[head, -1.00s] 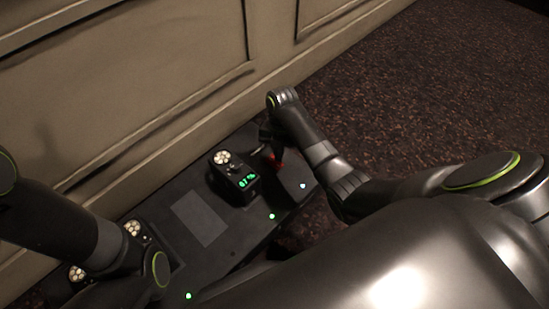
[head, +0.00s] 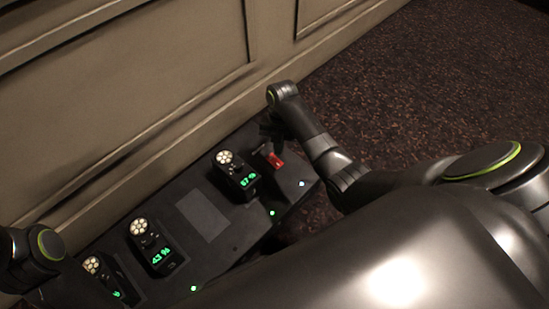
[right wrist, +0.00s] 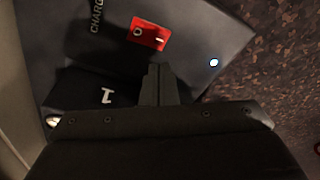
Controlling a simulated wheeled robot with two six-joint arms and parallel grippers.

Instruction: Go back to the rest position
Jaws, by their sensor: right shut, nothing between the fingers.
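The switch (head: 273,159) also shows in the head view, beside the gripper. My left arm (head: 38,255) shows only at the left edge; its gripper is out of view.
A grey pad (head: 203,215) lies between two. A panelled wall (head: 120,95) runs behind. Dark carpet (head: 420,85) is clear at right.

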